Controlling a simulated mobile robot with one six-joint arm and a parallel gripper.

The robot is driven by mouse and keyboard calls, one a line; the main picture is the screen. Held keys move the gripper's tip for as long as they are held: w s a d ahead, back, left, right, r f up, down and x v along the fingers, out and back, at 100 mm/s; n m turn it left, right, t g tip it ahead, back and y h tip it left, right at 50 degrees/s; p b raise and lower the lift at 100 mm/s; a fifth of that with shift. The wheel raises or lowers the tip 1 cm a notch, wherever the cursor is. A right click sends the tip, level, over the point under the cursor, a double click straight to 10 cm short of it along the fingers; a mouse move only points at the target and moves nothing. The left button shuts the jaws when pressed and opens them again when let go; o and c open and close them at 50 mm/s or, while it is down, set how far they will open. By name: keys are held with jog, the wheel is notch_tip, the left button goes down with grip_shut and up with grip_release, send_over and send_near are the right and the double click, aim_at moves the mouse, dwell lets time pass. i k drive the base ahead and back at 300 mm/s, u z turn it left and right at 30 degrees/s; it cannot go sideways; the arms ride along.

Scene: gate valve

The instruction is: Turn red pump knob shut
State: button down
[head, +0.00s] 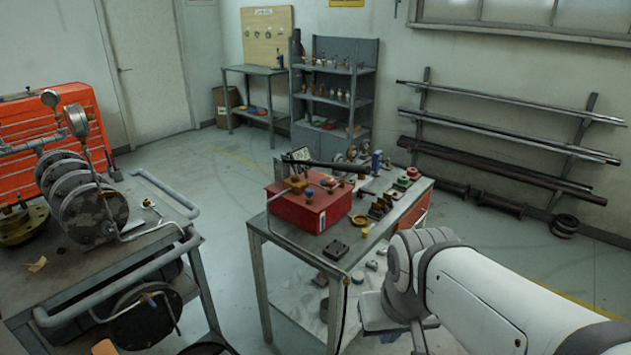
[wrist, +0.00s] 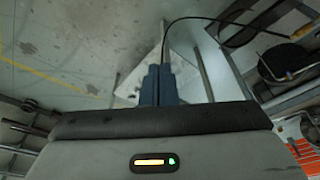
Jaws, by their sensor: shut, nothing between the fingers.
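A red box-shaped unit (head: 310,207), which looks like the pump, sits on the metal workbench (head: 285,237) in the middle of the head view. Small knobs and brass fittings and a dark lever are on its top. At this size I cannot tell which one is the red knob. My gripper (wrist: 157,84) shows in the wrist view as two blue-grey fingers side by side, shut and empty. It points at the pale bench area and floor, with no knob visible at its tips. In the head view my white arm enters at lower right, and I cannot make out the fingers.
Several small valves and parts (head: 378,207) crowd the bench's right side. A pipe cart with round flanges (head: 92,212) stands left, with a red cabinet (head: 50,125) behind. A shelf (head: 335,85) and pipe rack (head: 500,125) line the back wall. A black hose (wrist: 215,20) curves near the gripper.

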aim_at(330, 183)
jog(key=z, duration=0.1)
jog(key=k, duration=0.4)
jog(key=u, duration=0.5)
jog(key=i, duration=1.5)
jog(key=z, duration=0.15)
